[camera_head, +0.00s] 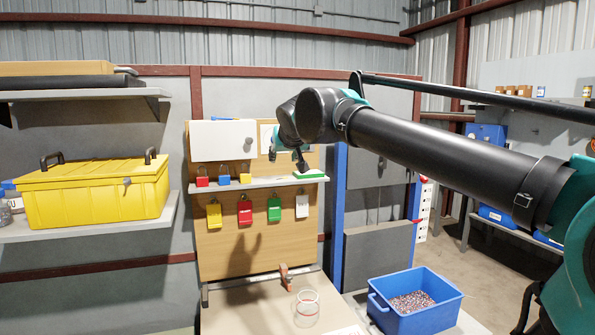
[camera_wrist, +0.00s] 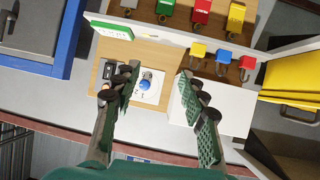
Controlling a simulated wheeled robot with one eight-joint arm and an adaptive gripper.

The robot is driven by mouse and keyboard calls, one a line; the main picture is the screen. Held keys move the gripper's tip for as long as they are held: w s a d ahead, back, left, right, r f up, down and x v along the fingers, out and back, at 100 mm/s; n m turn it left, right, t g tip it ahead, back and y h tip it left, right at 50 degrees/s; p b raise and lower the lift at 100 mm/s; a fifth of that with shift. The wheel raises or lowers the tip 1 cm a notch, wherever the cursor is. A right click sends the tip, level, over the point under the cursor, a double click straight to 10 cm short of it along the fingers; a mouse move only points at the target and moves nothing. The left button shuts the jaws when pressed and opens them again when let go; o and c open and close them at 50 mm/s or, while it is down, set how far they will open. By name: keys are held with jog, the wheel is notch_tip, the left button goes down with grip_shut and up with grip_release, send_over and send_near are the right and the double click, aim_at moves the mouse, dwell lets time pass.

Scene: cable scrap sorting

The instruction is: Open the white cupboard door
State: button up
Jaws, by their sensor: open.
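The white cupboard (camera_head: 223,141) hangs on the upper left of the wooden board, and its white front looks closed. A small round grey knob or lock (camera_head: 249,141) sits near the front's right edge. My gripper (camera_head: 287,158) is open and empty, to the right of the cupboard and above the shelf. In the wrist view, my gripper's (camera_wrist: 160,78) fingers are spread. One finger overlaps the white cupboard (camera_wrist: 238,118) and hides part of it; its knob is not clearly visible there. Between the fingers is a white plate with a blue knob (camera_wrist: 145,85).
A shelf (camera_head: 255,184) runs below the cupboard with red, blue and yellow padlocks on it. Several coloured tags or locks (camera_head: 245,212) hang below. A yellow toolbox (camera_head: 95,192) stands at left. A blue bin (camera_head: 414,302) stands at lower right. A blue post (camera_head: 338,215) rises beside the board.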

jog(key=shift+h, duration=0.3)
jog(key=shift+d+f, duration=0.75)
jog(key=shift+f, duration=0.3)
jog(key=shift+d+f, duration=0.7)
jog(key=shift+f, duration=0.3)
